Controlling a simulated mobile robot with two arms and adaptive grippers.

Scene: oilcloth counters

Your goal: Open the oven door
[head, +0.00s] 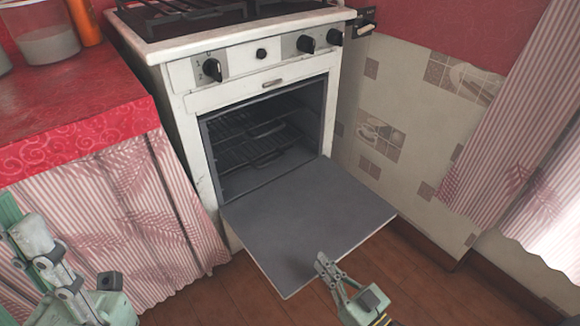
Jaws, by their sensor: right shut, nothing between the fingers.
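The white oven (178,101) stands against the back wall. Its door (305,217) is folded down and lies about level, with its grey inner face up. The dark oven cavity (262,135) is exposed, with wire racks inside. My right gripper (323,262) is shut and empty, at the front edge of the door in the picture; I cannot tell whether it touches the door. My left arm (62,270) shows at the lower left, in front of the striped curtain. The fingertips of my left gripper are not clearly visible.
A red-covered counter (75,100) with a striped skirt stands left of the oven. A jar (45,38) and an orange bottle (84,22) are on it. A striped curtain (505,120) hangs at right. Wooden floor (420,270) is clear right of the door.

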